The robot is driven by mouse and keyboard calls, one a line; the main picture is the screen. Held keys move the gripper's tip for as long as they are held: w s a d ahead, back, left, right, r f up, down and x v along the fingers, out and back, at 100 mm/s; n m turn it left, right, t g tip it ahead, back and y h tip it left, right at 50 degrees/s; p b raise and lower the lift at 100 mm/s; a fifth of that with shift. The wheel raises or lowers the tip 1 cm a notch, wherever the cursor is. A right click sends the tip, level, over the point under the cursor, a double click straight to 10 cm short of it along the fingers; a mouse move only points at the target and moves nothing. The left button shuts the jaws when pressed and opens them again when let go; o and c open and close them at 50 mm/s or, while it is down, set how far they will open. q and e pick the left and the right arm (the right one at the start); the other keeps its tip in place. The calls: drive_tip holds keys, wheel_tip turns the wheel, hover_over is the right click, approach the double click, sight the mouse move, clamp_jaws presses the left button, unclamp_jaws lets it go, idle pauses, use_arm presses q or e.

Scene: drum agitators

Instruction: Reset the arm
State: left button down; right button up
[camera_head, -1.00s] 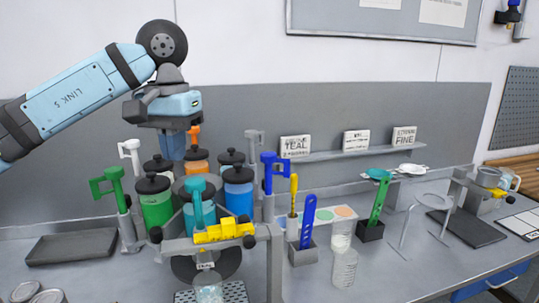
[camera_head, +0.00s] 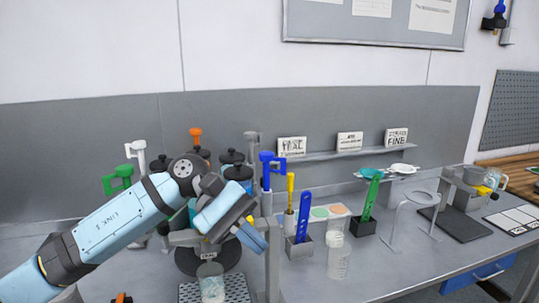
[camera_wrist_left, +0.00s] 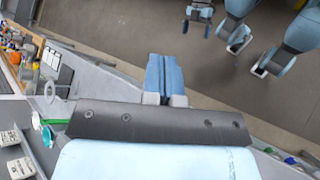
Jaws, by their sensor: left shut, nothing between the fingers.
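My left arm comes in from the left in the head view, and its light-blue gripper (camera_head: 252,236) hangs low in front of the drums, tilted down to the right. In the left wrist view its blue fingers (camera_wrist_left: 162,74) lie together, shut and empty. The fingers point over the bench edge and floor in that view. The arm hides most of the drum stand with its lidded jars (camera_head: 237,173). My right gripper does not show in the head view.
A blue-handled valve post (camera_head: 272,170), a blue scoop (camera_head: 303,232) and a green scoop (camera_head: 371,197) stand right of the gripper. A clear beaker (camera_head: 339,258) is on the bench. A beaker (camera_head: 211,285) stands on a grille below the arm.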

use_arm(q)
drive_tip(key=a+f+m+t+h+p, duration=0.1)
drive_tip(key=a+f+m+t, duration=0.3)
drive_tip(key=f+m+t, duration=0.7)
drive_tip(key=a+f+m+t+h+p, duration=0.1)
drive_tip(key=a+f+m+t+h, duration=0.15)
drive_tip(key=f+m+t, duration=0.85)
drive_tip(key=s+a+f+n+g+y, duration=0.1)
drive_tip(key=s+a+f+n+y, duration=0.2)
drive_tip(key=s+f+n, duration=0.2)
drive_tip(key=s+a+f+n+g+y, duration=0.2)
drive_tip(key=s+a+f+n+y, duration=0.2)
drive_tip(key=s+f, duration=0.3)
drive_tip(key=s+a+f+n+g+y+p, duration=0.1)
drive_tip(key=s+a+f+n+y, duration=0.2)
drive_tip(key=s+f+n, duration=0.3)
wheel_tip(320, 180, down, 3)
drive_tip(key=shift+a+r+n+g+y, duration=0.1)
drive_tip(key=shift+a+n+g+y, duration=0.2)
drive_tip(key=shift+a+n+y, duration=0.15)
